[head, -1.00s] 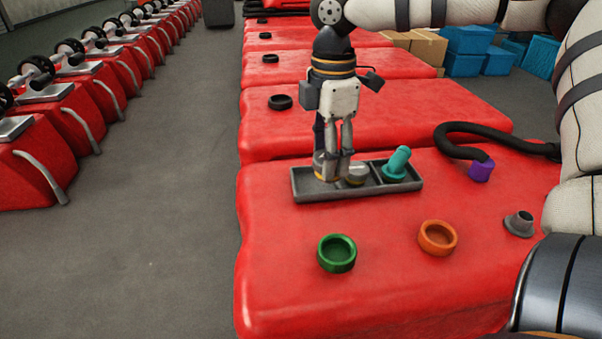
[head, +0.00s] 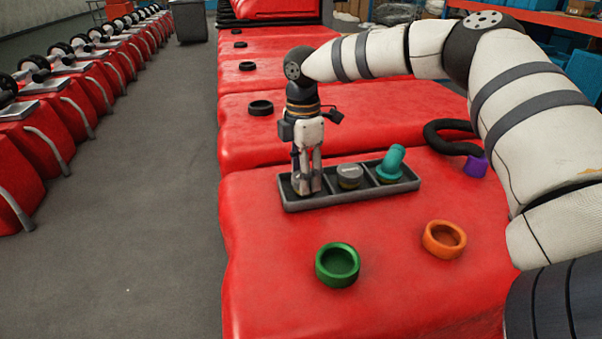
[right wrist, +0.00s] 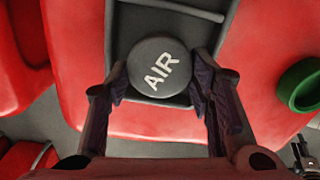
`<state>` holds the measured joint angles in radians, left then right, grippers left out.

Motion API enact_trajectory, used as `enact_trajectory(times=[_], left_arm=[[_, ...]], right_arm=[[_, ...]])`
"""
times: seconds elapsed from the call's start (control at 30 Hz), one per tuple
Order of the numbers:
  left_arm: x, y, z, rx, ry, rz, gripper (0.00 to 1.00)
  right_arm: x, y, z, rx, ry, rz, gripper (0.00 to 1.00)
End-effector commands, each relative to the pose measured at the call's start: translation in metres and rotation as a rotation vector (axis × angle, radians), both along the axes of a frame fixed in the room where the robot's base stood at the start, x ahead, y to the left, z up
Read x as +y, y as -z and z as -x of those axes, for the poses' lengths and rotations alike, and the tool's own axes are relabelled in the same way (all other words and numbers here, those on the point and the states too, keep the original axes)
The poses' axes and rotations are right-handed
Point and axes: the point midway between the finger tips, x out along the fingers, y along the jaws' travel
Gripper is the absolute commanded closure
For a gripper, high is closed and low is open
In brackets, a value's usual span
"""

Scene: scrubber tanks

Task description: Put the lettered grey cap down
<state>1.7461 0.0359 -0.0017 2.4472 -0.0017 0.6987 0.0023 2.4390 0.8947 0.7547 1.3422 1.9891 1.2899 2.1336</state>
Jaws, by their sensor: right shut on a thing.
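The lettered grey cap (right wrist: 160,67), a round disc marked "AIR", sits between the two fingers of my right gripper in the right wrist view. My right gripper (head: 307,187) is shut on it, pointing down at the left compartment of the dark grey tray (head: 330,204). The tray also shows around the cap in the wrist view (right wrist: 122,38). In the head view the fingers mostly hide the cap, and I cannot tell whether it touches the tray floor. A second grey round part (head: 349,176) is in the middle compartment, and a teal part (head: 392,163) leans in the right one. My left gripper is not in view.
A green ring (head: 337,265) and an orange ring (head: 444,239) lie in front of the tray on the red surface (head: 275,290). The front left of the surface is clear.

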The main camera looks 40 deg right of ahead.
Motion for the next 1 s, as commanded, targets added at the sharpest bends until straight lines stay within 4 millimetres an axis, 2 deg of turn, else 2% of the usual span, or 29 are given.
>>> enact_trajectory(times=[0.27,0.3,0.37,0.4,0.7,0.77,1.0], left_arm=[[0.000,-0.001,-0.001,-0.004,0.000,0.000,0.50],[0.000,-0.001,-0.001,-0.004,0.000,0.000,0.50],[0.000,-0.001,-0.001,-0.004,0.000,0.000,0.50],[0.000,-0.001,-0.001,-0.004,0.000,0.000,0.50],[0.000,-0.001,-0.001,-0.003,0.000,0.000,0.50],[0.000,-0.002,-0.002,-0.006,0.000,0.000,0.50],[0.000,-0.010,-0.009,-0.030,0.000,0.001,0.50]], right_arm=[[0.000,0.000,0.000,-0.004,0.000,0.000,0.71],[0.000,0.000,-0.001,-0.004,0.000,0.000,0.47],[0.000,0.000,-0.001,-0.004,0.000,0.000,0.34],[0.000,0.000,-0.001,-0.004,0.000,0.000,0.32],[0.000,-0.002,-0.001,-0.004,0.000,0.000,0.32],[0.000,-0.010,-0.001,-0.006,0.001,0.001,0.32],[0.000,-0.077,-0.001,-0.012,0.000,0.002,0.32]])
